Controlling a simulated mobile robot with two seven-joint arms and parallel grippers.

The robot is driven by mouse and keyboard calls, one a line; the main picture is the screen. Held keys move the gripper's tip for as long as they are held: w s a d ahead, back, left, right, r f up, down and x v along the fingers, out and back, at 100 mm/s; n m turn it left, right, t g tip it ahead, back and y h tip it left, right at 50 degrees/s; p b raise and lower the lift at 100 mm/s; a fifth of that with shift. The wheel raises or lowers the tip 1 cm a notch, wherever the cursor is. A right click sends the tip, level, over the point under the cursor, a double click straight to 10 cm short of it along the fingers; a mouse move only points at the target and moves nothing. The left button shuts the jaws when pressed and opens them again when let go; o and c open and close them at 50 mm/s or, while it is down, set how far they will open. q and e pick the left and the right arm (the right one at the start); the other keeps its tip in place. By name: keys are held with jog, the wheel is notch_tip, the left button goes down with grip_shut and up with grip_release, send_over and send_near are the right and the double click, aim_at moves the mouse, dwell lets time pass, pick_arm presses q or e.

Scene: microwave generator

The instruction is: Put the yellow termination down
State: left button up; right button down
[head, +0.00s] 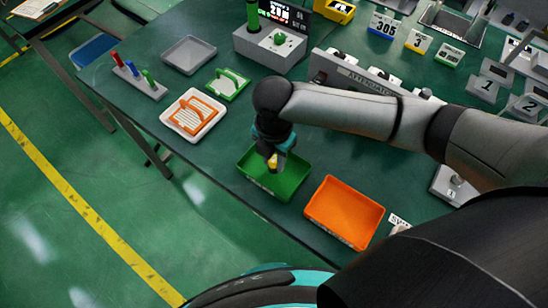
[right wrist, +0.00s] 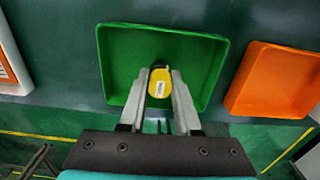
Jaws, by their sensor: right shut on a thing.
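The yellow termination (right wrist: 159,86) is a small yellow piece with a white label and a dark end. My right gripper (right wrist: 160,98) is shut on it. In the head view my right gripper (head: 272,160) points down over the green tray (head: 293,178), and a bit of the yellow termination (head: 272,163) shows at its tip. In the right wrist view the termination appears in front of the floor of the green tray (right wrist: 203,64). I cannot tell whether it touches the tray. The tray holds nothing else that I can see. My left gripper is not in view.
An orange tray (head: 345,212) lies right of the green one, near the table's front edge. A white tray with an orange frame (head: 193,114) lies to the left. A grey tray (head: 188,54), a stand with coloured pegs (head: 140,80) and a grey device (head: 270,48) stand further back.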

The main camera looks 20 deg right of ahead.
aim_at(274, 159)
jog(key=shift+s+f, duration=0.15)
jog(key=shift+f, duration=0.5)
jog(key=c, duration=0.8)
grip_release()
jog(key=shift+f, duration=0.1)
jog(key=shift+c, duration=0.2)
jog(key=shift+o, duration=1.1)
jog(key=shift+r, duration=0.6)
notch_tip(274, 159, up, 12)
jog(key=p, duration=0.3)
jog(key=shift+r, duration=0.2)
